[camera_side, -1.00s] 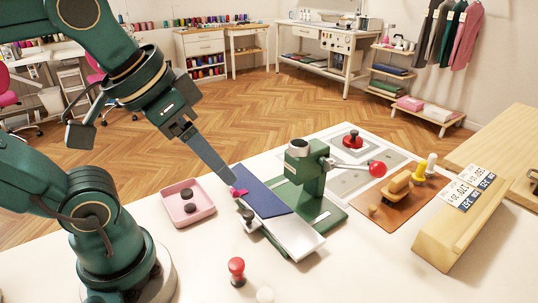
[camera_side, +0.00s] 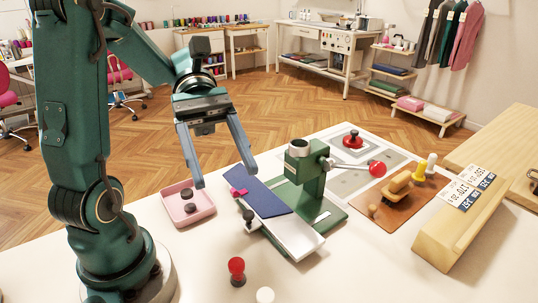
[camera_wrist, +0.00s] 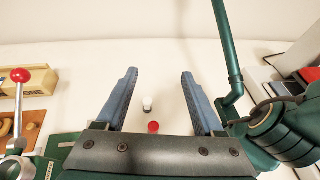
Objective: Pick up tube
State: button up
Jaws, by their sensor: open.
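No thing is plainly a tube; I cannot tell which one is meant. A small red-topped piece with a dark base (camera_side: 236,270) stands on the white table near the front. A small white round piece (camera_side: 265,295) is next to it at the bottom edge. In the wrist view the red piece (camera_wrist: 153,127) and the white piece (camera_wrist: 147,103) appear in the gap between my fingers, well beyond them. My gripper (camera_side: 225,178) is open and empty, raised above the table near the pink tray. Its two blue-grey fingers (camera_wrist: 160,73) are spread wide.
The pink tray (camera_side: 206,213) holds dark round pieces. A green press (camera_side: 302,172) with a red-knobbed lever and blue cloth (camera_side: 262,198) stands to the right. Stamps on a brown board (camera_side: 378,212) and a wooden block (camera_side: 440,248) are further right. The front table is mostly clear.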

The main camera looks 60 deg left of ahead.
aim_at(240, 277)
notch_tip(240, 277, down, 19)
jog(key=shift+s+f, duration=0.1)
jog(key=shift+f, duration=0.1)
jog(key=shift+x, duration=2.6)
grip_shut()
